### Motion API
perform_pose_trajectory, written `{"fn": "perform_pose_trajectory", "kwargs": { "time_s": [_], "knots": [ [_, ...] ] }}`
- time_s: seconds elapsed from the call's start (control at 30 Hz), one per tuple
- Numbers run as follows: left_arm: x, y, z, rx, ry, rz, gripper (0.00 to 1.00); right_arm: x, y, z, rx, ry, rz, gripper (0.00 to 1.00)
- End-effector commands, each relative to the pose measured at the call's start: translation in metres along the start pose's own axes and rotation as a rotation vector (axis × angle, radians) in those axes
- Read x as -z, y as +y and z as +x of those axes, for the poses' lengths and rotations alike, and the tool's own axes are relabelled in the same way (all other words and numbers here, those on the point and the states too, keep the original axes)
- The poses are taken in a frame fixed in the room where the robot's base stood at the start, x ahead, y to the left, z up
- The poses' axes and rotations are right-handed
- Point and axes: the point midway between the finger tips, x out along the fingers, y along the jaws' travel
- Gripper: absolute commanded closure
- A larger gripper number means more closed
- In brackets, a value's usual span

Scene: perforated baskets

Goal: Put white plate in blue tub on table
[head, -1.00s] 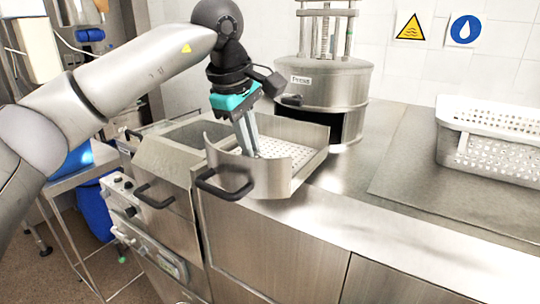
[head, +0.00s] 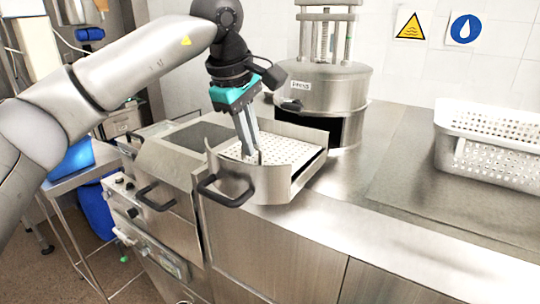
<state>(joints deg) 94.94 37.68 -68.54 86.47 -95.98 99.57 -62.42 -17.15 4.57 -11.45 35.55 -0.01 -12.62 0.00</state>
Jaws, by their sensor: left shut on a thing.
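The white plate (head: 290,149) is a flat panel full of small holes, inside a steel tray (head: 245,184) with a curved front wall and a black handle. My left gripper (head: 251,153) points down into the tray at the plate's left part and is shut on the plate's edge; the tray's front wall partly hides the fingertips. The plate looks raised, near the tray's right rim. A blue tub (head: 72,158) is on a steel side table (head: 100,156) at the left, partly hidden by my left arm. My right gripper is not in view.
A steel press (head: 325,85) stands just behind the tray. A white perforated basket (head: 490,140) stands on the counter at the right. The counter (head: 400,200) between is clear. A darker blue bin (head: 97,210) is under the side table.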

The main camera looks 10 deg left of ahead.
Motion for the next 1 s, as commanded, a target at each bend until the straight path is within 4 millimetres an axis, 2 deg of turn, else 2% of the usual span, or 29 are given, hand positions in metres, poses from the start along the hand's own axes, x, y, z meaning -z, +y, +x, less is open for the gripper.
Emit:
{"fn": "perform_pose_trajectory", "kwargs": {
  "time_s": [0.63, 1.0],
  "knots": [
    [0.000, 0.011, -0.034, -0.003, -0.001, 0.000, 1.00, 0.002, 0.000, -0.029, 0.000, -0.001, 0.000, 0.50],
    [0.000, 0.016, -0.050, -0.002, 0.000, 0.000, 1.00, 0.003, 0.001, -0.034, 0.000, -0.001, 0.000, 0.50]
  ]
}}
